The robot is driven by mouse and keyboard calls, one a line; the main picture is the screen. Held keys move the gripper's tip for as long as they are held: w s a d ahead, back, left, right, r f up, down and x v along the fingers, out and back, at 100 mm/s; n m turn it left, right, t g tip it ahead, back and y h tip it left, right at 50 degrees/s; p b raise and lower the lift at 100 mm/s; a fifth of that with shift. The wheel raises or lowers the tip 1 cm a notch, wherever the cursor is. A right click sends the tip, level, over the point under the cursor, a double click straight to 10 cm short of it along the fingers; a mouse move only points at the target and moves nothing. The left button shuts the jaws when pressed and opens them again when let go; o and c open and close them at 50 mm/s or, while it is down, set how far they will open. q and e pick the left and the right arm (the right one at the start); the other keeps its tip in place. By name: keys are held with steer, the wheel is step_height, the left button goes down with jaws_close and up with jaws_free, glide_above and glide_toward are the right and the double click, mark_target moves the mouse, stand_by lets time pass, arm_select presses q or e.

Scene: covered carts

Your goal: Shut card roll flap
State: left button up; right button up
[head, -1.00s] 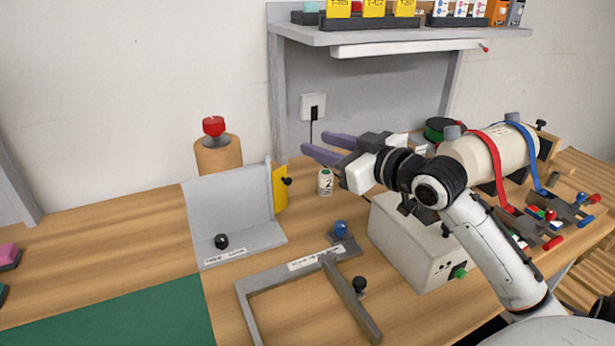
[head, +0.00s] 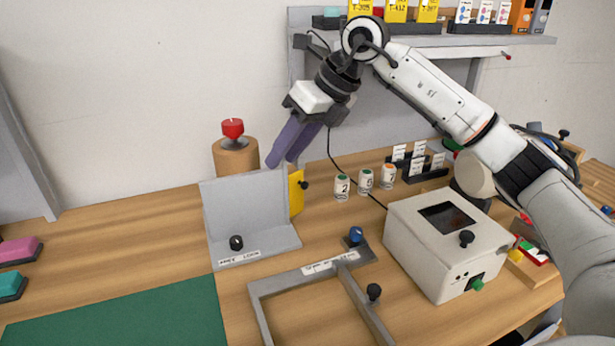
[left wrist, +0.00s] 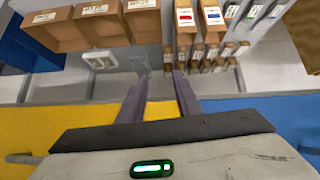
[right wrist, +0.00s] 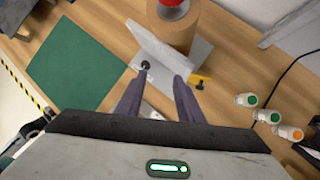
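A brown card roll (head: 236,158) with a red knob on top stands behind an upright grey plate (head: 245,203) on a grey base. A yellow plate (head: 296,193) with a black knob (head: 305,185) stands at the grey plate's right edge. I cannot tell which plate is the flap. My right gripper (head: 280,161) is open and empty, pointing down above the grey plate's right end, apparently apart from it. The right wrist view shows the card roll (right wrist: 172,25) and yellow plate (right wrist: 200,80) beyond its fingers. My left gripper (left wrist: 158,78) is open and empty, outside the head view.
Several small numbered jars (head: 366,181) stand to the right, by a white box (head: 440,245) with a dark screen. A grey frame (head: 262,300) lies in front, beside a green mat (head: 130,318). A shelf (head: 450,42) hangs above. In the left wrist view, brown bins (left wrist: 95,25) line a shelf.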

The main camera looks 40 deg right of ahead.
mark_target(305, 182)
steer(key=d+m+h, duration=0.1)
steer(key=d+h, duration=0.2)
steer(key=d, duration=0.4)
steer(key=shift+g, duration=0.3)
steer(key=x, duration=0.3)
steer(key=p+x, duration=0.1)
steer(key=x, duration=0.6)
steer(key=shift+s+d+f, duration=0.3)
steer(key=shift+c, duration=0.3)
jaws_close()
